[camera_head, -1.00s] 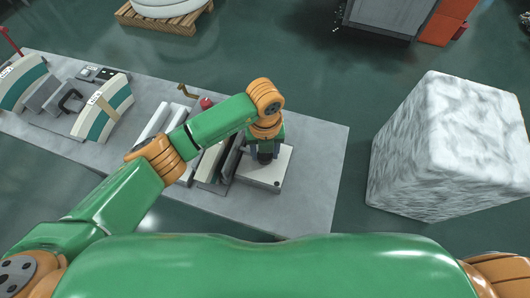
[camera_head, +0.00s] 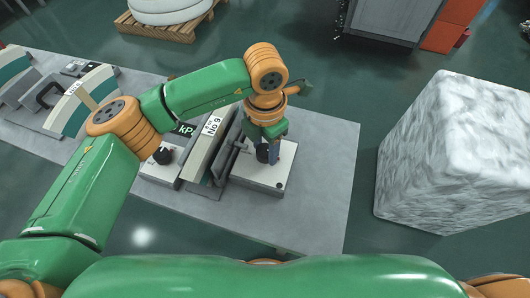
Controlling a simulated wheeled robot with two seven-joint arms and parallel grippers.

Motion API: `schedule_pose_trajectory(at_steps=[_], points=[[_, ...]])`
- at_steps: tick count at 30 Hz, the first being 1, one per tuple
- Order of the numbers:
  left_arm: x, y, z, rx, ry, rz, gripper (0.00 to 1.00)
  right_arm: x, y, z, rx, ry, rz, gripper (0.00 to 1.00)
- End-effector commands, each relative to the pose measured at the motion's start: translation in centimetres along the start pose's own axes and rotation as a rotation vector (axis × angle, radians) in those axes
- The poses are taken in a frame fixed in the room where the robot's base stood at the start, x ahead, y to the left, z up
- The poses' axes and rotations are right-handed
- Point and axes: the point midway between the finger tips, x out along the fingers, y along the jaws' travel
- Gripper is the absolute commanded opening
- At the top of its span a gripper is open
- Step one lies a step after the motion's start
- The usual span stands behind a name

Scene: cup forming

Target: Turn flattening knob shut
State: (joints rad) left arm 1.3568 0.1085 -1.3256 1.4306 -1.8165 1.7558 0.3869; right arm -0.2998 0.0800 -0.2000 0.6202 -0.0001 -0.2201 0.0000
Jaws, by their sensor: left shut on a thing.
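A black knob (camera_head: 262,153) stands on top of a pale box (camera_head: 263,175) near the right end of the grey table. My left gripper (camera_head: 269,156) reaches down onto this knob from above, its blue-grey fingers shut on it. The fingers and wrist hide part of the knob, so its exact angle cannot be told. A second black knob (camera_head: 163,155) sits on another pale box to the left, next to a kPa label. My right gripper is out of the view.
The grey table (camera_head: 320,190) is bare to the right of the box. Gauge panels with green and white arcs (camera_head: 88,92) stand at its left. A large white fibrous block (camera_head: 455,150) stands on the floor at the right. A wooden pallet (camera_head: 160,28) lies behind.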

Motion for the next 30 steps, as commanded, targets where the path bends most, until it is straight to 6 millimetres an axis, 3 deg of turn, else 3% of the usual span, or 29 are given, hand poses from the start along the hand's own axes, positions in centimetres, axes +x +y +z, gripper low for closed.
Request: schedule_pose_trajectory(at_steps=[1,12,30], points=[[0.5,0.1,0.1,0.041,-0.005,0.003,0.00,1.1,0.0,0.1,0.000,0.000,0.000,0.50],[0.4,0.0,0.1,0.392,-0.003,0.002,0.00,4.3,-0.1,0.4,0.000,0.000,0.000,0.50],[0.1,0.0,0.1,0.961,-0.003,0.002,0.00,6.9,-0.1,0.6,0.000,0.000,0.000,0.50]])
